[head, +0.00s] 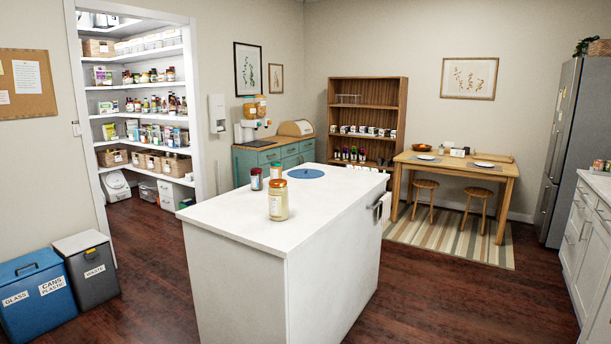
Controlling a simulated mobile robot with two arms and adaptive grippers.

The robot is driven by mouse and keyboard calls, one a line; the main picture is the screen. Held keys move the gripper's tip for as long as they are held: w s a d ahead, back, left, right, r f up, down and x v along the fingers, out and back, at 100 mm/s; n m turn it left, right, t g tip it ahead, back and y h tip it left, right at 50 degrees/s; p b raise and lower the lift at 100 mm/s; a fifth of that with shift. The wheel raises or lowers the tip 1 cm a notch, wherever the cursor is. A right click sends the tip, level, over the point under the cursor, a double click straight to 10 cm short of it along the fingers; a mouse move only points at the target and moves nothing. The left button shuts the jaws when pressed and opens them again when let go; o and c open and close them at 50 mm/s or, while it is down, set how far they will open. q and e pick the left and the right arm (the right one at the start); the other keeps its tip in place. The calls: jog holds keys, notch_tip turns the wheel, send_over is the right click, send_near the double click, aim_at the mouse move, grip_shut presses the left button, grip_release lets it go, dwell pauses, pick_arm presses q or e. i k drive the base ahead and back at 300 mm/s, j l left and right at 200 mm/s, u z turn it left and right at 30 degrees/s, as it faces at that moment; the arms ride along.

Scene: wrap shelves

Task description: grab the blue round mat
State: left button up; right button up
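The blue round mat (306,174) lies flat on the white top of the kitchen island (330,198), towards its far side. Nothing rests on it. Neither of my grippers shows in the head view, so I cannot see their state.
A large jar (278,200) with an orange lid and two smaller jars, one with a dark red lid (256,179), stand left of the mat on the island. Blue (36,298) and dark (88,268) bins stand at left. Dark wooden floor (440,300) is clear right of the island.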

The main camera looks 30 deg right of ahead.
aim_at(303, 173)
jog(key=i+l+u, duration=0.15)
jog(key=i+u, duration=0.15)
jog(key=i, duration=0.35)
jog(key=i+j+u, duration=0.1)
jog(key=i+u, duration=0.15)
jog(key=i, duration=0.65)
jog(key=i+u, duration=0.3)
jog(key=i, duration=0.6)
jog(key=i+z, duration=0.2)
jog(key=i, duration=0.4)
jog(key=i+z, duration=0.2)
jog(key=i, duration=0.4)
jog(key=i+j+z, duration=0.25)
jog(key=i, duration=0.35)
jog(key=i+l+z, duration=0.25)
jog(key=i+z, duration=0.6)
jog(key=i, duration=0.15)
jog(key=i+z, duration=0.45)
jog(key=i+j+z, duration=0.4)
jog(key=i, duration=0.15)
jog(key=i+z, duration=0.35)
jog(key=i, duration=0.55)
jog(key=i+j+z, duration=0.15)
jog(key=i+z, duration=0.2)
jog(key=i, duration=0.6)
